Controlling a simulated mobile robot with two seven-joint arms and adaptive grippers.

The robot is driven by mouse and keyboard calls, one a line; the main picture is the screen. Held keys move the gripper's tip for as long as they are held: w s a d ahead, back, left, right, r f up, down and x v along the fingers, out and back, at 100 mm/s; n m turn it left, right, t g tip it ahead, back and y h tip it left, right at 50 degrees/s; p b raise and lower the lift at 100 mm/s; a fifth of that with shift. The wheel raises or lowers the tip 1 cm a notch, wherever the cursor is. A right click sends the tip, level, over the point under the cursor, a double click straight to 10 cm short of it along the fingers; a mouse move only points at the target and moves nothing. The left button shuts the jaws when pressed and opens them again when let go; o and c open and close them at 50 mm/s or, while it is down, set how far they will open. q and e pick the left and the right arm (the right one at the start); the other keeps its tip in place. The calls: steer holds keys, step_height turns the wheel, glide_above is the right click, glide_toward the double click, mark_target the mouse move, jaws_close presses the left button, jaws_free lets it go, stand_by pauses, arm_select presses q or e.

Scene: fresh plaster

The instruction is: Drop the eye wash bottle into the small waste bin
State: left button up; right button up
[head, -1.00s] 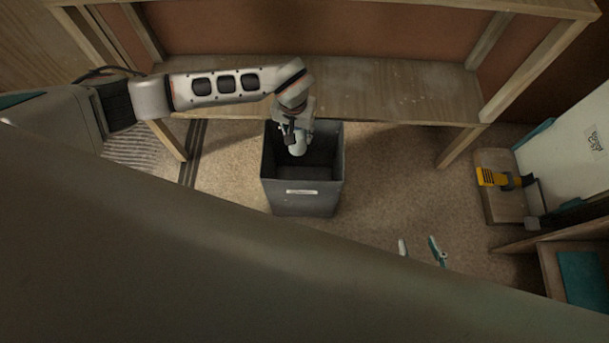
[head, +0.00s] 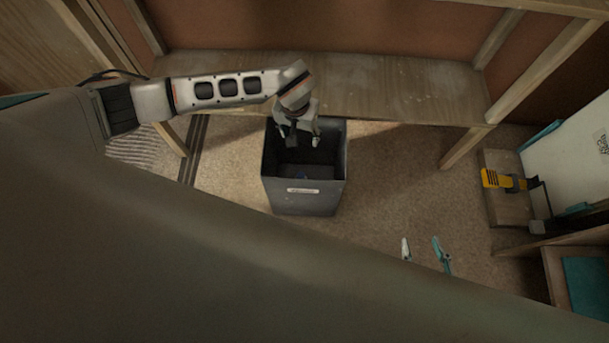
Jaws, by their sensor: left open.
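The small waste bin (head: 303,199) is a dark grey, open-topped box with a white label on its front, standing upright on the floor. My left gripper (head: 302,140) is over the bin's opening with its fingers apart and nothing between them. A small bluish patch (head: 301,175) shows low in the shadow inside the bin; it may be part of the eye wash bottle, but most of it is hidden. My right gripper (head: 424,252) shows only as two separated fingertips at lower centre right, empty, away from the bin.
A wooden bench (head: 400,92) runs behind the bin, its legs at either side. A yellow and black tool (head: 503,180) lies on a wooden block at right, near a white panel (head: 575,155). Carpet between bin and block is clear.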

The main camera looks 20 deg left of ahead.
arm_select(q)
step_height(320, 180, up, 12)
steer(key=s, duration=0.1)
steer(key=shift+s, duration=0.2)
stand_by(0.5)
steer(key=shift+d, duration=0.1)
